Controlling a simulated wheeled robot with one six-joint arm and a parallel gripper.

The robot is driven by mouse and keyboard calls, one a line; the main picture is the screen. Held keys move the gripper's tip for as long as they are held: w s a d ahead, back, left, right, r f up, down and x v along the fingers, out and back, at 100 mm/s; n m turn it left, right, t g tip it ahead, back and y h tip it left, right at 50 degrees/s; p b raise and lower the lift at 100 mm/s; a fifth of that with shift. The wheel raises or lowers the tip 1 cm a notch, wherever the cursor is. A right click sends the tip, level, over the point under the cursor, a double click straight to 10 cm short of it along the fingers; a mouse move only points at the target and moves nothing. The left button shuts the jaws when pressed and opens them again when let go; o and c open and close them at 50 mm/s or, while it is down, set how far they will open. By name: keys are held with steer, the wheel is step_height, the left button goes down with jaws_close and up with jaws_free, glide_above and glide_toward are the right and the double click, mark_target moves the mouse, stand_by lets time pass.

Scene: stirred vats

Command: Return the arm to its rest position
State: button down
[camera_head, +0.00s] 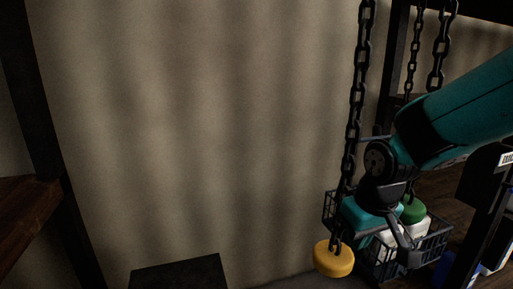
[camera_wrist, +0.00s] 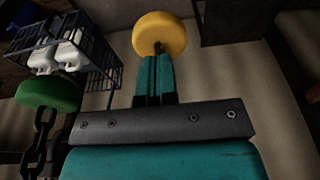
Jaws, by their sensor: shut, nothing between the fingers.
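My gripper shows in the wrist view (camera_wrist: 155,72) as two teal fingers set side by side with no gap, so it is shut and empty. A yellow disc (camera_wrist: 160,35) with a dark stem appears just beyond its fingertips; I cannot tell whether they touch. In the head view my teal arm (camera_head: 465,115) reaches in from the right and bends down at a black joint. The teal end of my gripper (camera_head: 362,215) is beside the hanging chain, up and right of the yellow disc (camera_head: 333,259). The fingertips are hard to make out there.
Dark chains (camera_head: 356,95) hang close to my arm. A green disc (camera_head: 412,212) and a dark wire basket (camera_head: 437,240) with white containers (camera_wrist: 69,52) are close by. A dark box (camera_head: 180,273) stands at lower left. Open space lies before the beige wall (camera_head: 200,130).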

steer(key=s+a+f+n+g+y+b, duration=0.1)
steer(key=s+a+b, duration=0.1)
steer(key=s+b, duration=0.3)
steer(key=s+a+f+n+g+y+b, duration=0.1)
steer(key=s+b, duration=0.4)
steer(key=s, duration=0.9)
steer(key=shift+a+f+n+y, duration=0.65)
steer(key=shift+f+n+y, duration=0.05)
steer(key=shift+n, duration=0.1)
steer(key=shift+s, duration=0.1)
step_height(320, 180, up, 4)
steer(key=n+t+h+p, duration=0.1)
steer(key=n+h+p, duration=0.1)
steer(key=p, duration=0.2)
glide_above(335, 261)
steer(key=f+b, duration=0.4)
steer(key=f, duration=0.1)
steer(key=f+b, duration=0.2)
steer(key=shift+s+d+f, duration=0.15)
steer(key=shift+s+d, duration=0.1)
steer(key=shift+d, duration=0.15)
